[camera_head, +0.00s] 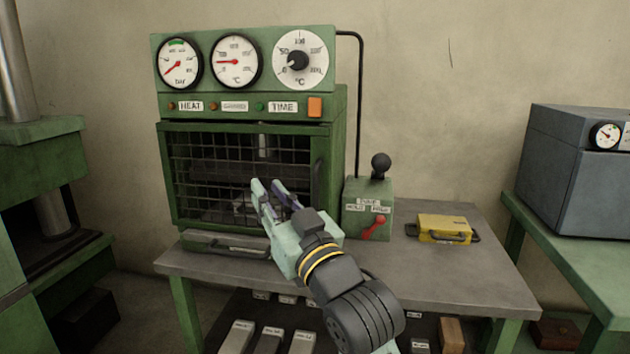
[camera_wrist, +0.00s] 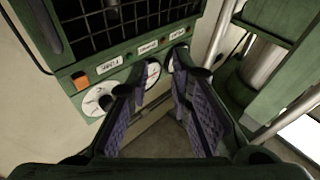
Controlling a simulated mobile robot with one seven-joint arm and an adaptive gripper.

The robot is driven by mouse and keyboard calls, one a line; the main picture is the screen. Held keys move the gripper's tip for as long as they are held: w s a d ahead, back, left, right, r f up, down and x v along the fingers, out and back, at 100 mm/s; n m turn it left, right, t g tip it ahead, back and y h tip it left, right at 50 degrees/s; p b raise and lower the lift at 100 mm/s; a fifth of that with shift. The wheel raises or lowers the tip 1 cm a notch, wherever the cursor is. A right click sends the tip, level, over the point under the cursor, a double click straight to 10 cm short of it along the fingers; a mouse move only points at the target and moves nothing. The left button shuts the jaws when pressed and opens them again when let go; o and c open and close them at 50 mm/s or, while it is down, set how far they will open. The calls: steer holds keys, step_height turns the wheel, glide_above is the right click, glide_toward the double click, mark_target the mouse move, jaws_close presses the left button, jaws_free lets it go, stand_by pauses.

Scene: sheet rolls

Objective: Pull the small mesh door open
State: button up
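The small mesh door (camera_head: 242,165) has a green frame and a dark wire grid, and covers the front of the green machine (camera_head: 250,103). It looks shut. A dark upright handle (camera_head: 318,186) is on its right side. In the wrist view, turned upside down, the mesh door (camera_wrist: 125,18) is at the top and the handle (camera_wrist: 42,25) at the upper left. My gripper (camera_head: 266,184) is in front of the door's lower middle, left of the handle. Its fingers (camera_wrist: 157,75) are apart with nothing between them. I see no contact with the handle.
A green lever box (camera_head: 368,208) with a black knob stands right of the door on the grey table (camera_head: 480,270). A yellow case (camera_head: 443,228) lies further right. A low grey tray (camera_head: 228,245) sits below the door. A green press (camera_head: 40,200) stands at left.

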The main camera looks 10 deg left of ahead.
mark_target(317, 196)
steer(key=w+d+f+m+h+p, duration=0.1)
steer(key=w+d+f+h, duration=0.1)
steer(key=d, duration=0.3)
steer(key=w+d+f+m+h, duration=0.1)
steer(key=d+f+m+h, duration=0.15)
steer(key=d, duration=0.35)
steer(key=shift+n, duration=0.35)
steer(key=p+x, duration=0.2)
steer(key=x, duration=0.9)
jaws_close()
